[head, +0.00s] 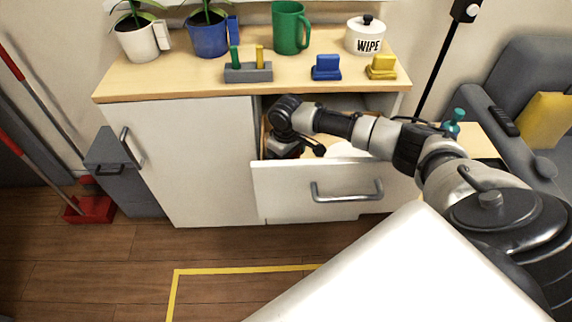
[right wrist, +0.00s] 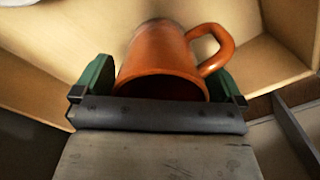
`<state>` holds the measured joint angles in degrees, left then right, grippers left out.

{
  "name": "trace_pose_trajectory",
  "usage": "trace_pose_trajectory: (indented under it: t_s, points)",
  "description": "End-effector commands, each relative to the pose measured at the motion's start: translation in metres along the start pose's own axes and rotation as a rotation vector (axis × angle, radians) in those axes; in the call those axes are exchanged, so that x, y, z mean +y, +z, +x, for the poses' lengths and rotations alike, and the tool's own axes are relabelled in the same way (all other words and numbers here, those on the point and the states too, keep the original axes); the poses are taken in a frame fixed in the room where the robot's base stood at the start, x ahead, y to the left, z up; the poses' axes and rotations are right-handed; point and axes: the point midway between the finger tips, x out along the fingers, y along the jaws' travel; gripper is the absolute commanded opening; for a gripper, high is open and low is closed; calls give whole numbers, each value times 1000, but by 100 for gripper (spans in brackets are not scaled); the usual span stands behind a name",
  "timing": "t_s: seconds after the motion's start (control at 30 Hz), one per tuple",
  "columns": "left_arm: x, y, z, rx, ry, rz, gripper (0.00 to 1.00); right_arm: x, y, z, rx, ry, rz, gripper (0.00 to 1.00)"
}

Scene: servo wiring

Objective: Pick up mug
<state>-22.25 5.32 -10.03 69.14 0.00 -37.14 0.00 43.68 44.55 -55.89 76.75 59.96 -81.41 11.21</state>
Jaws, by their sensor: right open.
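An orange mug (right wrist: 158,62) lies tilted inside a wooden compartment in the right wrist view, its open mouth toward my wrist and its handle to the right. My right gripper (right wrist: 158,78) is open, with its green fingers on either side of the mug. I cannot tell whether the fingers touch it. In the head view my right arm reaches into the open drawer (head: 320,177); the fingertips and the orange mug are hidden there. A green mug (head: 290,28) stands upright on the cabinet top, away from my gripper. My left gripper is out of view.
The cabinet top (head: 180,78) also holds potted plants, a grey block with green and yellow pegs (head: 248,72), blue (head: 326,68) and yellow (head: 381,67) pieces, and a white WIPE pot (head: 366,38). The drawer's walls surround my right gripper closely.

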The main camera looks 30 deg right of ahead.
Motion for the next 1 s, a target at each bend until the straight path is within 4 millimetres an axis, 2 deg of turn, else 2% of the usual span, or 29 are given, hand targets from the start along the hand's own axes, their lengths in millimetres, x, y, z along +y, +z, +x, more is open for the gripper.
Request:
trace_pose_trajectory:
  t_s: [0.27,0.57,0.83,0.9,1.0]
  points:
    - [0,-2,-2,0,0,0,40,0,0,3,1,0,-1,98]
    - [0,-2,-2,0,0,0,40,0,0,3,0,0,-1,52]
    - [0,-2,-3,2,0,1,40,0,0,-1,2,0,0,52]
    - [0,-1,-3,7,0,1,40,0,-1,-9,4,0,0,52]
    - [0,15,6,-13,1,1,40,0,-1,-26,5,0,-1,52]
